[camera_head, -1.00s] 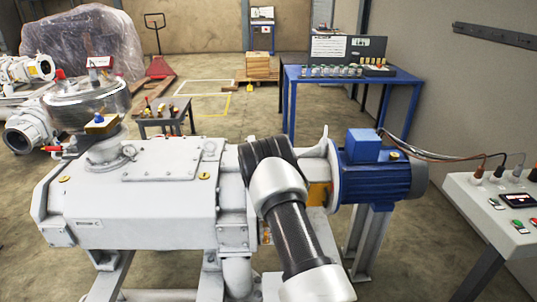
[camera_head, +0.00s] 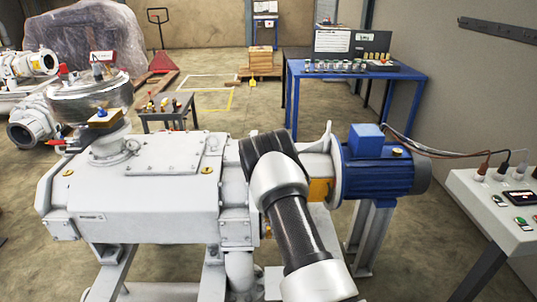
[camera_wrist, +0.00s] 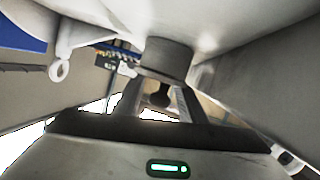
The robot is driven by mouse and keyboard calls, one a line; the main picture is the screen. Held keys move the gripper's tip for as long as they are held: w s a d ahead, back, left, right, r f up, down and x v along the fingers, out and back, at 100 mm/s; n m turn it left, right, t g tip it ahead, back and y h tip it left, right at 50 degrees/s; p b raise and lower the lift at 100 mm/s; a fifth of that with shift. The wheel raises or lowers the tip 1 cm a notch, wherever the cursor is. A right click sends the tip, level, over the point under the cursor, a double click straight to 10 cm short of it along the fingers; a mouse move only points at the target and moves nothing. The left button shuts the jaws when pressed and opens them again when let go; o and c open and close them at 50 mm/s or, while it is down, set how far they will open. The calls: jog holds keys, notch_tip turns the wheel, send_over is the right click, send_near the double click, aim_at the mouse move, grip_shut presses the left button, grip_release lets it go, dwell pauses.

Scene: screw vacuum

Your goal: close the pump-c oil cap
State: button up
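The grey screw pump (camera_head: 150,210) fills the left and middle of the head view, with a blue motor (camera_head: 385,175) on its right. Small brass caps sit on it, one on the top right (camera_head: 207,171) and one at the left end. I cannot tell which one is the pump-c oil cap. My arm reaches across the pump, and my gripper is out of the head view. In the wrist view my gripper (camera_wrist: 160,97) has its two fingers apart, with a dark round knob between them. Their tips meet the lower edge of a grey cylinder (camera_wrist: 170,57); whether they grip it is unclear.
A control panel (camera_head: 505,215) stands at the right. A blue table (camera_head: 350,75) with several small items and a small dark table (camera_head: 165,113) stand behind the pump. A glossy round vessel (camera_head: 92,95) rises at the pump's left.

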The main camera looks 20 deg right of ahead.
jog(key=p+v, duration=0.1)
jog(key=v, duration=1.6)
jog(key=shift+r, duration=0.1)
